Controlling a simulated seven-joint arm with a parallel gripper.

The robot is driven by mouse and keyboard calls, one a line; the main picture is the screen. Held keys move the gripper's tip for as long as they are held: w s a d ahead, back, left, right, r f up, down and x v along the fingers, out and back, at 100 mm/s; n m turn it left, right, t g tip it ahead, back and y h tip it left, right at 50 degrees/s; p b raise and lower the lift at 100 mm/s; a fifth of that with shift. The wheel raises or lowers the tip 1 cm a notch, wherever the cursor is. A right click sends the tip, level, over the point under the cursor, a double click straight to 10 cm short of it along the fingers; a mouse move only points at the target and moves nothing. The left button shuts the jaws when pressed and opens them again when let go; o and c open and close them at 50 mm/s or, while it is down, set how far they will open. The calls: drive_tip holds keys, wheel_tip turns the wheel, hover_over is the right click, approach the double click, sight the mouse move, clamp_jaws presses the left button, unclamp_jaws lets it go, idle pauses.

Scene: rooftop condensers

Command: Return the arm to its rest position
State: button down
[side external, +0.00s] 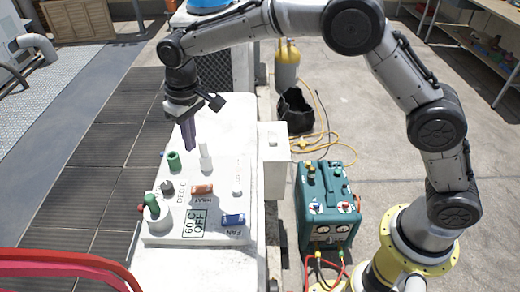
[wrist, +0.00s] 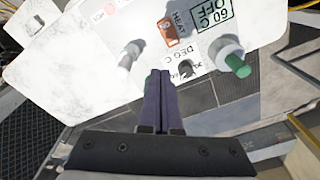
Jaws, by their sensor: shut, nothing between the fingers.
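My gripper (side external: 190,148) hangs above the far part of a white panel (side external: 215,170), fingers pointing down. The two dark purple fingers are together with nothing between them, as the wrist view (wrist: 160,75) also shows. The arm arches over from its base at the right. On the panel, near the fingertips, are a green cylinder (side external: 174,161) and an upright white post (side external: 205,157). The fingers appear clear of both.
A teal machine (side external: 328,205) with hoses, a black bag (side external: 295,110) and a yellow cylinder (side external: 287,66) stand right.

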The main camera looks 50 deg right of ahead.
drive_tip(key=s+d+r+m+t, duration=0.15)
drive_tip(key=s+d+r, duration=0.25)
drive_tip(key=d+r, duration=0.6)
drive_tip(key=s+d+r+m+t, duration=0.1)
drive_tip(key=s+d+r+t, duration=0.1)
drive_tip(key=s+d+r, duration=0.65)
drive_tip(key=s+d+f+t, duration=0.2)
drive_tip(key=s+d, duration=0.1)
drive_tip(key=s, duration=1.2)
drive_tip(key=s+f, duration=0.5)
drive_tip(key=f, duration=0.1)
drive_tip(key=shift+s+d+f+g, duration=0.25)
drive_tip(key=shift+d+f+g, duration=0.05)
drive_tip(key=shift+d+g, duration=0.15)
